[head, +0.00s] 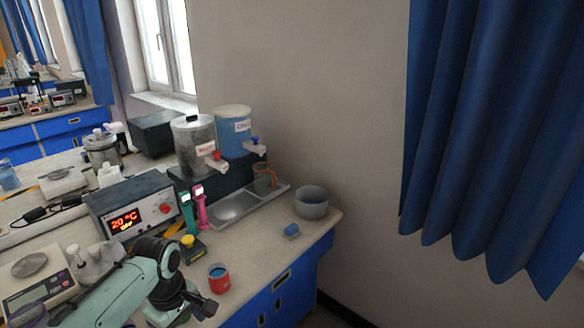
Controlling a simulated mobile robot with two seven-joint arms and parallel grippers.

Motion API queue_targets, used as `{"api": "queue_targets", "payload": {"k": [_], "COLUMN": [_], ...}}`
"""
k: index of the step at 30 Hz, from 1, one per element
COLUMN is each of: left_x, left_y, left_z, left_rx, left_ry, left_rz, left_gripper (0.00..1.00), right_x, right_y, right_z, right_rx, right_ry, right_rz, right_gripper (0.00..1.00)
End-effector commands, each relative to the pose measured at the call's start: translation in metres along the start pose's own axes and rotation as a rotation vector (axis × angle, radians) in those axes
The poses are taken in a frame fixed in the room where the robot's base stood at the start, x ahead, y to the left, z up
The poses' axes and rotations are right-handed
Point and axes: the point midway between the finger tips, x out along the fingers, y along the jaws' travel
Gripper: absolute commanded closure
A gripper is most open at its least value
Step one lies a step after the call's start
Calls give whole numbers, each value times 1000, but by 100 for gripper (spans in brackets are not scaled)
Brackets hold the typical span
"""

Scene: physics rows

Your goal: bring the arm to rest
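My pale green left arm (122,292) comes in from the lower left, bends at a dark joint and drops to the bench front. Its gripper (200,306) is small and dark, low over the bench near the front edge. It is just below and left of a red cup with blue contents (219,285), and a gap between them is hard to judge. I cannot tell whether the fingers are open or shut, and I see nothing clearly held. My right arm and gripper are not in view.
Behind the arm stand a heater box reading 20 °C (136,213), two dispensers (234,132), a metal tray (262,205) and a grey pot (312,209). A scale (35,280) is left. Bench is clear between cup and block.

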Motion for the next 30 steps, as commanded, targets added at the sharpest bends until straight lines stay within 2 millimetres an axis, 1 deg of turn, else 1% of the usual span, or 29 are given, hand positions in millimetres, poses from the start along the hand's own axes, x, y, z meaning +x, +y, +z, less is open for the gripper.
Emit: {"api": "queue_targets", "payload": {"k": [1, 2, 3, 5, 6, 8, 9, 11, 12, 14, 15, 18, 21, 22, 24, 26, 30], "left_x": [37, 54, 78, 114, 140, 179, 206, 244, 268, 299, 316, 342, 350, 351, 351, 351, 351], "left_y": [7, 11, 14, 15, 13, 6, -1, -17, -32, -56, -74, -115, -148, -156, -170, -177, -183], "left_z": [5, 8, 12, 20, 26, 38, 48, 65, 78, 101, 116, 153, 183, 190, 202, 208, 213], "left_rx": [68, 106, 156, 228, 275, 344, 388, 451, 488, 539, 570, 629, 672, 682, 701, 713, 726], "left_ry": [-21, -33, -47, -74, -93, -128, -152, -189, -214, -247, -265, -292, -302, -302, -300, -298, -291], "left_rz": [-22, -21, -19, -12, -8, 3, 12, 32, 47, 73, 91, 133, 161, 168, 178, 183, 190], "left_gripper": [12, 12, 12, 12, 12, 12, 12, 12, 12, 12, 12, 12, 12, 12, 12, 12, 12], "right_x": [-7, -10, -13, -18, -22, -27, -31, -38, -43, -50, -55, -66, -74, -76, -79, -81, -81], "right_y": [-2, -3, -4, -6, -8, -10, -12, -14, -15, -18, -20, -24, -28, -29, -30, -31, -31], "right_z": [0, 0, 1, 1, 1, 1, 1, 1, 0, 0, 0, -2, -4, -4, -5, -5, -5], "right_rx": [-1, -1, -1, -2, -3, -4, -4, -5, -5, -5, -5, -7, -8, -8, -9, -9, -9], "right_ry": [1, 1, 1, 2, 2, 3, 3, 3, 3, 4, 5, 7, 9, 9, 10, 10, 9], "right_rz": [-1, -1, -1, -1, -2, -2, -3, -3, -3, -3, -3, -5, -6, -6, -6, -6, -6], "right_gripper": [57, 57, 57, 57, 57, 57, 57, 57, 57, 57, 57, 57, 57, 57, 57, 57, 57]}}
